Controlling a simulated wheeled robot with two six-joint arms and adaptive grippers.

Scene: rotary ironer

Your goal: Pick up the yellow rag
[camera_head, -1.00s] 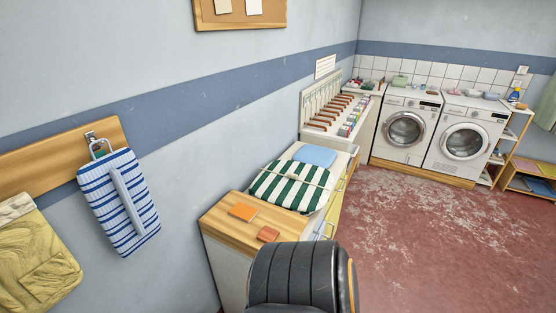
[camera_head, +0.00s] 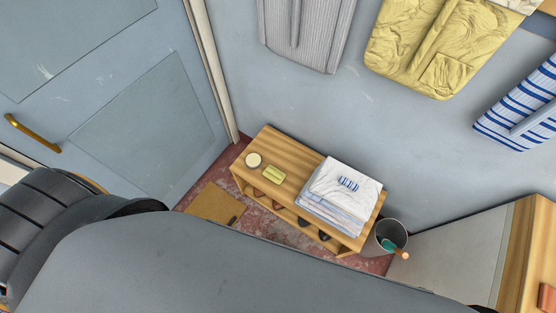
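A small yellow-green folded thing (camera_head: 273,174) lies on the wooden bench (camera_head: 268,143), toward its left end. It may be the yellow rag, but it is too small to tell for certain. A larger yellow cloth or apron (camera_head: 425,45) hangs on the wall at the top of the view. Neither of my grippers is in view. Only dark and grey parts of my own body show, at the left and along the bottom.
A round tin (camera_head: 254,160) and folded white linen (camera_head: 345,183) share the bench, with shoes below. A bucket (camera_head: 391,236) stands at its right end, beside a cabinet (camera_head: 455,255). A doormat (camera_head: 215,203) lies before the blue door (camera_head: 150,125).

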